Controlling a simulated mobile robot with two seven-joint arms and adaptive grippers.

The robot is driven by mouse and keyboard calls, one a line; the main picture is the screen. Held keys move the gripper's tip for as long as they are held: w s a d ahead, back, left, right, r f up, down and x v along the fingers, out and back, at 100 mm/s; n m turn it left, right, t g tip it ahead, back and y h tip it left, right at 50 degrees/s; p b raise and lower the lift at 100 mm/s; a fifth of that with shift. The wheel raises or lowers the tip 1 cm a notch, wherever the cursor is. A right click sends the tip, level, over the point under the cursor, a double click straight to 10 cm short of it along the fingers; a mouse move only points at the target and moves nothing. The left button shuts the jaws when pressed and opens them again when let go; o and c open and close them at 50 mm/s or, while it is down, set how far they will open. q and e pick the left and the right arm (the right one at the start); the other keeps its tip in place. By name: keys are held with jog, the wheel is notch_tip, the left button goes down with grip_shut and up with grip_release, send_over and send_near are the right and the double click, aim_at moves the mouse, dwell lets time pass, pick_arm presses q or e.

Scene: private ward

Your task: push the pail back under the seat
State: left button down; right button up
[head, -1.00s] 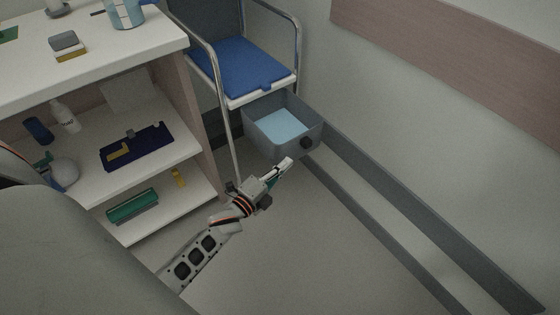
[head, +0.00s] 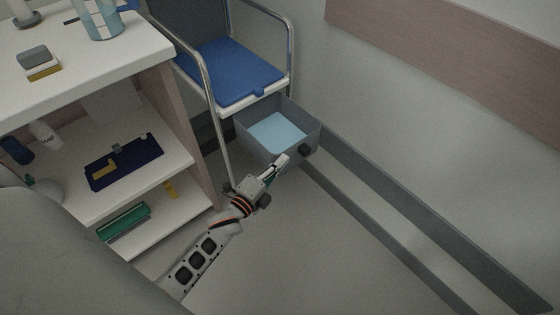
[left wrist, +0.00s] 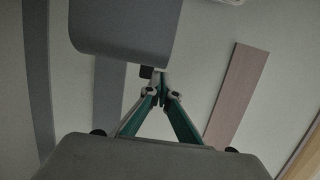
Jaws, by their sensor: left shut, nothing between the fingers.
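The pail is a grey open box (head: 257,148) with light-blue contents (head: 277,134) and a dark knob (head: 305,150) on its front wall. It stands on the floor, partly beneath the front edge of the chair's blue seat (head: 228,72), mostly sticking out in front. My left gripper (head: 281,161) is shut and empty, its tips at the front wall, left of the knob; I cannot tell whether they touch. In the left wrist view the pail (left wrist: 125,30) fills the top, with the shut fingertips (left wrist: 160,83) just below it beside the knob (left wrist: 147,72). My right gripper is not seen.
A white shelf unit (head: 130,65) with several items stands left of the chair, close to my left arm. A chrome chair leg (head: 221,145) stands left of the pail. The wall with its grey skirting (head: 400,220) runs along the right. The floor (head: 300,250) in front is clear.

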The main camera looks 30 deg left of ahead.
aim_at(252, 137)
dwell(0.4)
